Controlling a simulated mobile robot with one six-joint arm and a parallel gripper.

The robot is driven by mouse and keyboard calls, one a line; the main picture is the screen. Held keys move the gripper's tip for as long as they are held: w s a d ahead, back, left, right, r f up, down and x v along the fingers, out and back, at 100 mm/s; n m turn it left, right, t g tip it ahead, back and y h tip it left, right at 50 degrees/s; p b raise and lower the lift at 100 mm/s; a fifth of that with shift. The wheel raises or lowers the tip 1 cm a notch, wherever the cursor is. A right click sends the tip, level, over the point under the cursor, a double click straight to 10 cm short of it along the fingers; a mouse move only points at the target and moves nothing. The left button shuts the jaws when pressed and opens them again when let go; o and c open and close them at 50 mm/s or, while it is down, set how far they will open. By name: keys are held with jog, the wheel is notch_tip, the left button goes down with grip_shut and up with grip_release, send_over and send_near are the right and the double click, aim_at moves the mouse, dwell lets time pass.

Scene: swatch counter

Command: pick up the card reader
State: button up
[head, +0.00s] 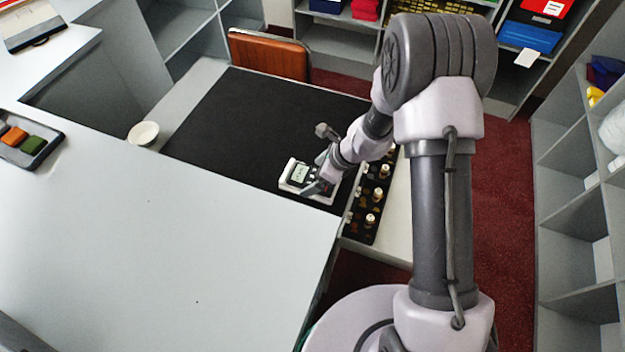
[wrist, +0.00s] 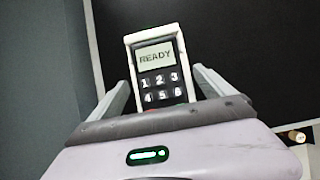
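The card reader (head: 299,177) is a dark keypad device with a screen, set in a white frame, near the front right of the black mat (head: 240,125). In the wrist view the card reader (wrist: 158,65) faces me with "READY" on its screen and its number keys below. My gripper (head: 322,172) is over the right part of the reader. In the wrist view my gripper (wrist: 165,85) has its two fingers spread apart, one to each side of the reader. The lower keys are hidden behind the gripper body. I cannot tell whether the fingers touch the reader.
A dark strip with several small bottles (head: 370,219) stands just right of the mat. A white bowl (head: 144,133) is at the mat's left. A tray of colour swatches (head: 30,143) lies far left. A brown chair (head: 268,55) stands behind. The white counter (head: 170,240) in front is mostly clear.

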jog(key=c, duration=1.7)
jog(key=shift+r, duration=0.15)
